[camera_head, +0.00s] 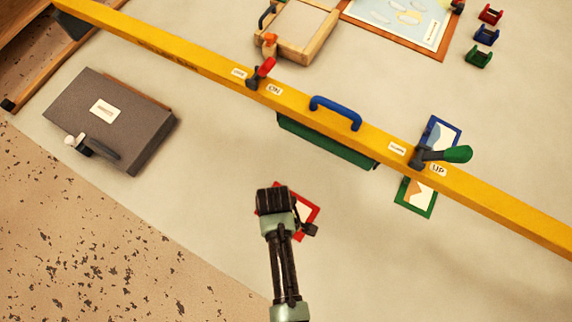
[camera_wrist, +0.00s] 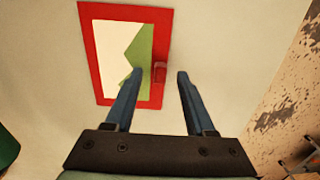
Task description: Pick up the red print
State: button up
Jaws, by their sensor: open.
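The red print (camera_head: 307,200) lies flat on the pale table in front of the yellow beam. My arm and gripper hide part of it in the head view. In the wrist view the red print (camera_wrist: 168,40) shows a red frame around a white and green picture, with a small red tab (camera_wrist: 160,72) on its right side. My gripper (camera_wrist: 159,75) is open over that right side, with the tab between its two fingertips. One finger overlaps the picture and the other is over bare table. I cannot tell how high the fingertips are.
A yellow beam (camera_head: 200,66) with levers and a blue handle (camera_head: 336,112) crosses behind. A blue-framed print (camera_head: 437,131) and a green-framed print (camera_head: 415,197) lie to the right. A grey box (camera_head: 140,105) sits left. The table's front edge is near; the right foreground is clear.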

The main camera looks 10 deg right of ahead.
jog(key=shift+f, duration=0.3)
jog(key=shift+c, duration=0.2)
grip_shut()
